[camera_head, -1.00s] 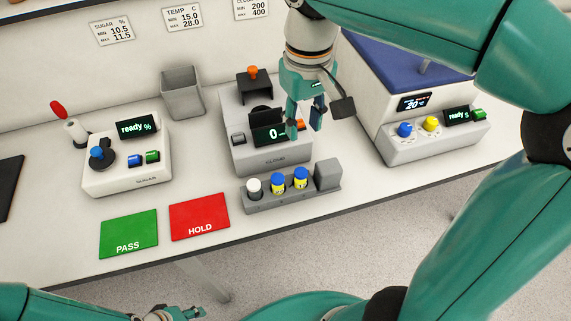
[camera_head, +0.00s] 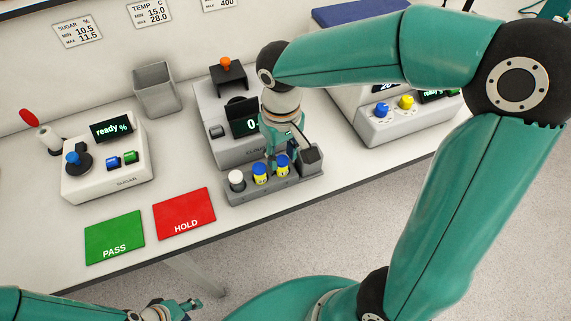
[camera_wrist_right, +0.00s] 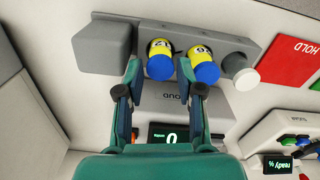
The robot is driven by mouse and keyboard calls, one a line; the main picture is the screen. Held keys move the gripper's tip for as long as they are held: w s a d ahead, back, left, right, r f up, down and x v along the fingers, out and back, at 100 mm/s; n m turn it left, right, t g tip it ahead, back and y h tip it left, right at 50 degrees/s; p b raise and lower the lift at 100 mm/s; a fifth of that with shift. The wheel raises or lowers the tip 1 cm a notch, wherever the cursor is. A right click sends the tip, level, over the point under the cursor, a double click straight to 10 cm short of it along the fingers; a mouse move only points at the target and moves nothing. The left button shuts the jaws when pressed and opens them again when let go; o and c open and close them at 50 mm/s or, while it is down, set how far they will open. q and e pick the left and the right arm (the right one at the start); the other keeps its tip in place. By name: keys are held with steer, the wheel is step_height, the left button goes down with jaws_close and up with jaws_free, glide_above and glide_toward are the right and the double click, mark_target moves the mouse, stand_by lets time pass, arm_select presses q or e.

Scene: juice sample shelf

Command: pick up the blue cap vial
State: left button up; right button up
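Two vials with blue caps and yellow labels stand in a grey rack (camera_head: 262,190): a left one (camera_head: 260,172) and a right one (camera_head: 282,164). My right gripper (camera_head: 283,152) is low over the rack at the right vial and partly hides it. In the right wrist view my right gripper (camera_wrist_right: 160,72) is open, with the right blue cap vial (camera_wrist_right: 160,66) between its fingertips and the left one (camera_wrist_right: 203,72) just outside. Finger contact cannot be told. My left gripper (camera_head: 185,309) is at the bottom edge, far from the rack; its opening is unclear.
A white cap vial (camera_head: 237,179) stands at the rack's left, and a grey block (camera_head: 311,156) at its right end. The cloud device (camera_head: 225,145) is close behind. Green PASS (camera_head: 114,235) and red HOLD (camera_head: 184,212) mats lie left, near the table's front edge.

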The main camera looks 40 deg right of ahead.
mark_target(283, 160)
step_height(283, 160, down, 3)
steer(key=shift+f, duration=0.15)
steer(key=shift+c, duration=0.2)
jaws_close()
steer(key=shift+r, duration=0.2)
